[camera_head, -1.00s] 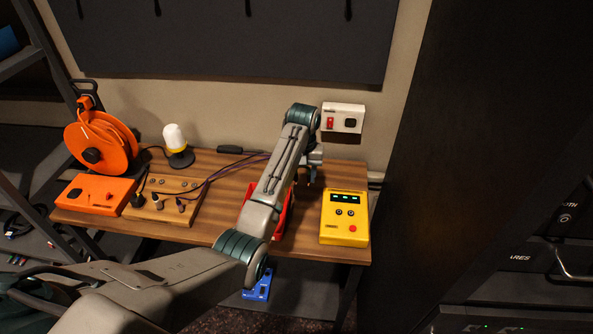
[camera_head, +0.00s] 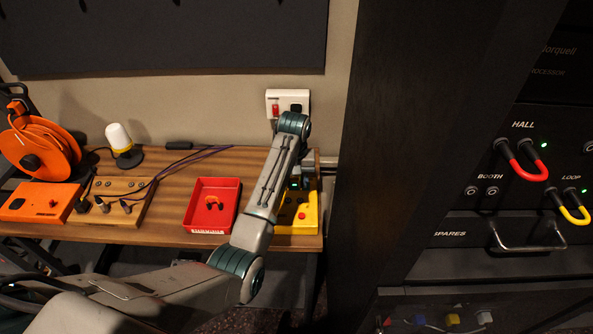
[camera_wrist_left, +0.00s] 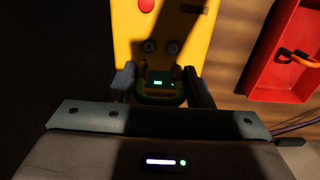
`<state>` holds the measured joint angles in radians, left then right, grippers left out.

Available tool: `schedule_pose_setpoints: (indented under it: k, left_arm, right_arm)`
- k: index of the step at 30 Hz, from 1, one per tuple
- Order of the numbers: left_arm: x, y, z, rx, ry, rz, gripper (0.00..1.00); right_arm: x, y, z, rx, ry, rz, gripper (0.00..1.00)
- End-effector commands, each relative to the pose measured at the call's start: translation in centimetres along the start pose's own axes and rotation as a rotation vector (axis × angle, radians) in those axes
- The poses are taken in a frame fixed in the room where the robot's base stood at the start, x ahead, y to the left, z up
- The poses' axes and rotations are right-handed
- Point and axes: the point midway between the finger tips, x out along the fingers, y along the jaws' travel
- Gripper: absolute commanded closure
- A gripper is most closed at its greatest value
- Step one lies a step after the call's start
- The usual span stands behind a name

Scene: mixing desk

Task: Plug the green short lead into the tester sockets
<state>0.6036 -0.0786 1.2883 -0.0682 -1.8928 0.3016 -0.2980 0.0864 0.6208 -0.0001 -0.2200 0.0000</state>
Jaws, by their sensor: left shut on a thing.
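The yellow tester (camera_head: 284,228) stands at the right end of the desk, partly hidden by my left arm. In the left wrist view the tester (camera_wrist_left: 183,25) shows its red button and two round sockets (camera_wrist_left: 168,46). My left gripper (camera_wrist_left: 162,88) is shut on the green short lead (camera_wrist_left: 160,100), just beside the sockets over the tester's display end. The lead looks apart from the sockets, but its plug ends are dark and hard to see. In the head view the gripper (camera_head: 302,180) is mostly hidden by its arm. My right gripper is not in view.
A red tray (camera_head: 190,212) with an orange-red lead inside lies left of the tester. A wooden board (camera_head: 140,210) with cables, an orange box (camera_head: 38,202), a cable reel (camera_head: 45,150) and a lamp (camera_head: 120,138) stand farther left. A dark rack (camera_head: 470,250) rises at the right.

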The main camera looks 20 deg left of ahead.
Motion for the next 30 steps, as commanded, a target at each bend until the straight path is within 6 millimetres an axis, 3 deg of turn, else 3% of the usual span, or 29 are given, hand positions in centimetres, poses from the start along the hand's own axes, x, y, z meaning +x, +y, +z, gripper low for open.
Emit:
schedule_pose_setpoints:
  k: [3,7,23,30]
  left_arm:
    - [2.0,-0.3,0.0,0.0,-0.001,-0.001,0.9]
    - [3.0,-0.5,0.0,0.0,-0.001,-0.001,0.9]
    - [3.6,-0.5,0.0,0.001,0.0,0.0,0.9]
    - [4.7,-0.5,0.1,0.001,-0.001,0.0,0.9]
  right_arm:
    - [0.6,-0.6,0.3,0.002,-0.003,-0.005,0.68]
    - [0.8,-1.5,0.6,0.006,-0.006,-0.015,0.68]
    - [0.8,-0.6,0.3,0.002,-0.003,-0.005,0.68]
    - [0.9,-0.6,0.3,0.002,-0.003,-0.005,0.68]
